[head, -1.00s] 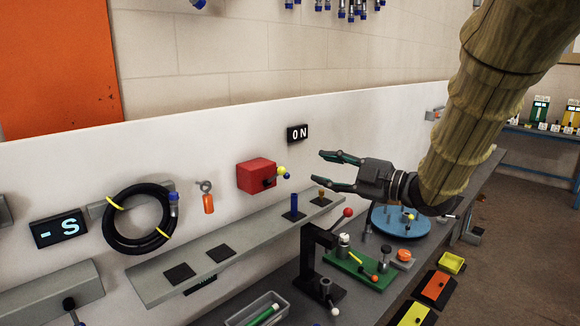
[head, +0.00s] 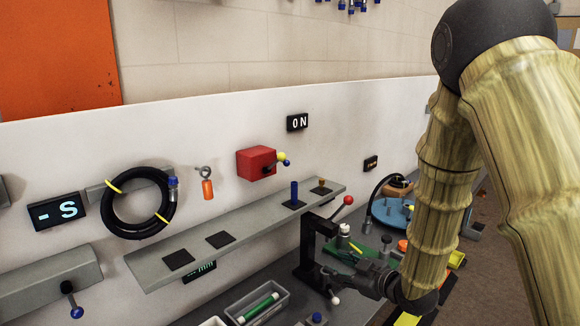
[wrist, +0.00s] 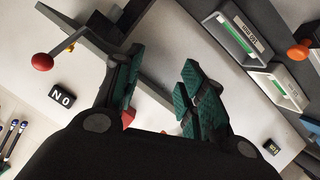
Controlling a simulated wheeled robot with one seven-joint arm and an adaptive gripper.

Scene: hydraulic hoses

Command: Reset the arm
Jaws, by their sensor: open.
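My gripper (head: 345,277) is low in the head view, beside the black lever press (head: 308,245), with its fingers toward the left. In the wrist view my gripper (wrist: 160,75) shows two green-padded fingers spread apart with nothing between them. In the head view I cannot tell whether the gripper touches the press. My jointed, tan-covered arm is bent, with its elbow at the upper right, and hides part of the bench.
The press's red-knobbed lever (head: 348,200) stands close to the gripper. A grey shelf (head: 150,268) holds an upright blue piece (head: 294,190). A red box (head: 256,162) and a coiled black hose (head: 108,212) are on the white panel. A grey tray (head: 280,308) holds a green-and-white tube.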

